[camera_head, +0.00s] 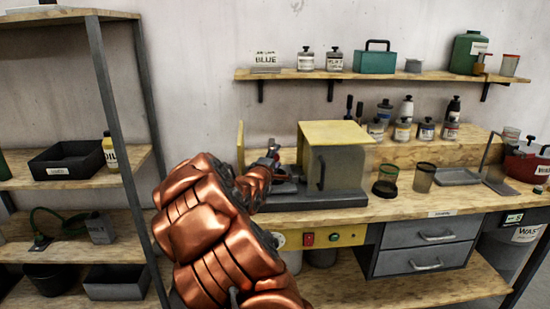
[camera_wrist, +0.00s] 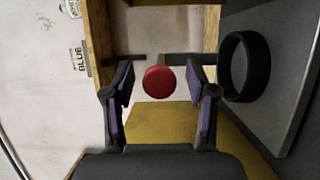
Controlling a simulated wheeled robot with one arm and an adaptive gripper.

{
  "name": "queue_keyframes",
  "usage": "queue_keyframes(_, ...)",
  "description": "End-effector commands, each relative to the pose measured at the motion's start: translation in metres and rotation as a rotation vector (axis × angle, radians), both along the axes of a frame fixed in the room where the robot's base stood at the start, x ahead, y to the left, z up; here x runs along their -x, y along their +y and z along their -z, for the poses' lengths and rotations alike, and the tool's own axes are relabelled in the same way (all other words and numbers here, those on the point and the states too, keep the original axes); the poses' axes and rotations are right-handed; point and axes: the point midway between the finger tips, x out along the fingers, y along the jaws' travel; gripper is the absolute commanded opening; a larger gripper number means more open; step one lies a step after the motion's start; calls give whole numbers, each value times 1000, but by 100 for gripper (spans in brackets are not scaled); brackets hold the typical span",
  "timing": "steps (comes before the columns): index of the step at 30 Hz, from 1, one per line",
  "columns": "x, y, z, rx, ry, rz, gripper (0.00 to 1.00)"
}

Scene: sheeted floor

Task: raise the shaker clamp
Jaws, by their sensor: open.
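The paint shaker (camera_head: 335,135), a box with a yellow top and grey door, stands on a dark base on the bench. A round red knob (camera_wrist: 158,82) shows in the wrist view, apparently part of the shaker's clamp; the clamp itself is largely hidden by my arm in the head view. My gripper (camera_wrist: 160,76) is open, with one finger on each side of the red knob and gaps visible on both sides. In the head view my gripper (camera_head: 272,162) is at the open left side of the shaker. Contact with the knob is not visible.
A black ring (camera_wrist: 245,67) is right of the fingers in the wrist view. A yellow panel (camera_wrist: 170,130) lies below the knob there. An upright yellow panel (camera_head: 241,146) stands left of my gripper. Cups (camera_head: 424,178) stand right of the shaker; a shelf (camera_head: 390,76) runs above.

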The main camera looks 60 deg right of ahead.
Motion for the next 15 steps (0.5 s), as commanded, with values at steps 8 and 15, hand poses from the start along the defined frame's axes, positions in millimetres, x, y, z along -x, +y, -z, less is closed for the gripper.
queue_keyframes(8, 0, 0, 0, 0, 0, 0, 49)
queue_keyframes(15, 0, 0, 0, 0, -1, 0, 24)
